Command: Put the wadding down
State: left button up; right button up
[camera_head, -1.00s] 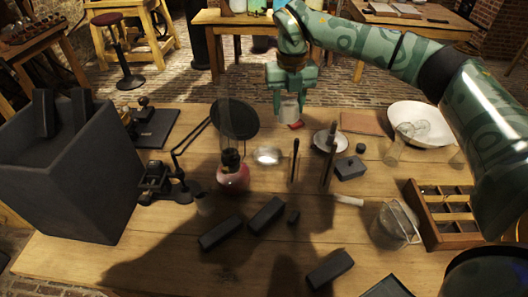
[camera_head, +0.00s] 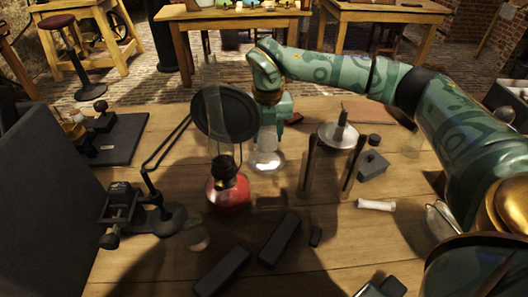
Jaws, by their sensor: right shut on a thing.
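My right gripper (camera_head: 270,128) points down over the middle of the bench, just behind the red-based lamp. It is shut on a pale, whitish thing (camera_head: 267,142), which I take to be the wadding; the fingers and arm hide much of it. A small shiny dish (camera_head: 266,161) lies directly below the gripper. I cannot tell whether the pale thing touches the dish. My left gripper is not in view.
A red-based lamp with a tall glass (camera_head: 229,189) and a black round disc (camera_head: 224,112) stand close left of the gripper. A stand with dark posts (camera_head: 308,160) is to its right. A white roll (camera_head: 376,205) and dark blocks (camera_head: 280,240) lie nearer.

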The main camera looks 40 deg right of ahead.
aim_at(267, 148)
notch_tip(267, 148, down, 6)
jog(key=shift+r+b, duration=0.25)
jog(key=shift+b, duration=0.75)
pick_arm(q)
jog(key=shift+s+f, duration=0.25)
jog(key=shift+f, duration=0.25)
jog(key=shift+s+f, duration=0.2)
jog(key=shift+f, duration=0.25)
pick_arm(e)
jog(key=shift+r, duration=0.1)
jog(key=o, duration=0.9)
pick_arm(q)
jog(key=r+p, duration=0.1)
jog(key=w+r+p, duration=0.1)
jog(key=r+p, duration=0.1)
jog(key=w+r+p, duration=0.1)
jog(key=p, duration=0.1)
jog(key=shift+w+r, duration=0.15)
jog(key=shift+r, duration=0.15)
pick_arm(e)
notch_tip(267, 148, up, 12)
jog(key=shift+r, duration=0.1)
